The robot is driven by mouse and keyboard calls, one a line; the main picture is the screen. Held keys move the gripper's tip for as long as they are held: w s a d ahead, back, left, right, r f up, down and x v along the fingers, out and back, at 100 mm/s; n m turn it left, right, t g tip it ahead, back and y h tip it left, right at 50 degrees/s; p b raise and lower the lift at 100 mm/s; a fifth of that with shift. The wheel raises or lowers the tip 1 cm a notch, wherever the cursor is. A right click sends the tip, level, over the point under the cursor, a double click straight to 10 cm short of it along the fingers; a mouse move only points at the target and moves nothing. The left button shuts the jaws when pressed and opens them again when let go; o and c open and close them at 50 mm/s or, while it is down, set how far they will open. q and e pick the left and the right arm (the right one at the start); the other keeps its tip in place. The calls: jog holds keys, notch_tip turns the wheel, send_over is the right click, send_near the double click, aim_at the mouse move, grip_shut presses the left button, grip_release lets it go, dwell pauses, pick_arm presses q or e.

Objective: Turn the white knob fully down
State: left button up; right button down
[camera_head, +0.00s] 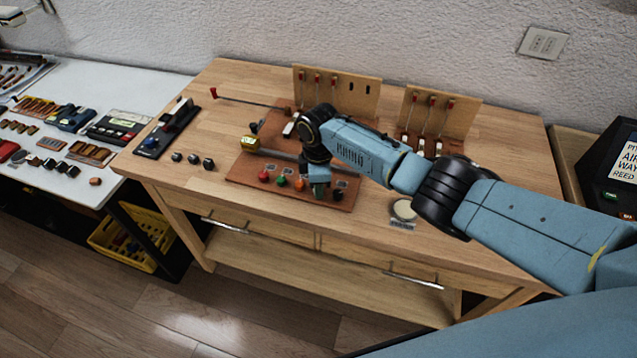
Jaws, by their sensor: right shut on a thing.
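A brown board (240,172) on the wooden workbench carries a row of knobs along its front: a red knob (264,177), a green knob (282,181), an orange knob (299,185) and a dark knob (337,194). My right gripper (319,191) points down into this row between the orange and dark knobs. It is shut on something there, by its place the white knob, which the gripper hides. I cannot see how far the knob is turned. My left gripper is not in view.
Upright wooden racks (337,90) stand behind my right arm. A pale round disc (403,210) lies near the bench's front edge. Small dark knobs (192,159) sit left of the board.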

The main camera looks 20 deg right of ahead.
dwell(0.3)
jog(key=c, duration=1.2)
grip_release()
notch_tip(320, 180, up, 14)
jog(key=p, duration=0.1)
jog(key=shift+f, duration=0.25)
jog(key=shift+f, duration=0.1)
